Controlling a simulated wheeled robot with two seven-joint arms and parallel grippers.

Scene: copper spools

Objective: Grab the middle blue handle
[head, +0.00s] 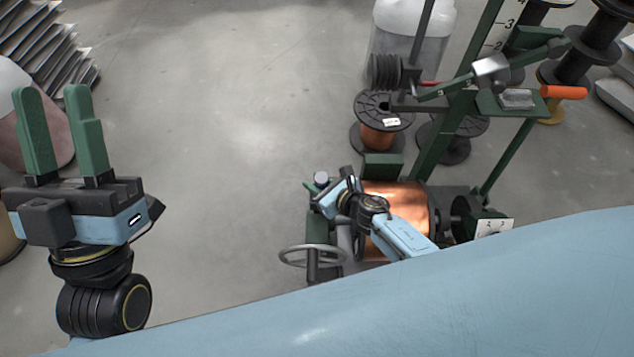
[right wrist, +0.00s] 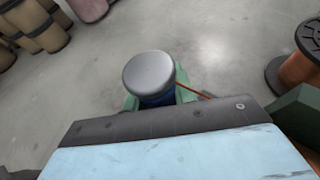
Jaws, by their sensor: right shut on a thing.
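The blue handle (right wrist: 155,99) shows in the right wrist view as a short upright knob with a round grey cap. My right gripper (right wrist: 160,97) has its green fingers on both sides of it and is shut on it; the cap sticks out above the fingers. In the head view the handle (head: 321,178) is small, at the left side of the winding machine, and my right gripper (head: 322,187) is around it, partly hidden by my own wrist. My left gripper (head: 58,135) is open and empty at the far left, its two green fingers pointing up.
The green winding machine (head: 447,140) holds a large copper spool (head: 405,200) behind my right arm. A grey handwheel (head: 312,253) is just in front of my right gripper. An orange handle (head: 564,92) sits at the upper right. Floor between the arms is clear.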

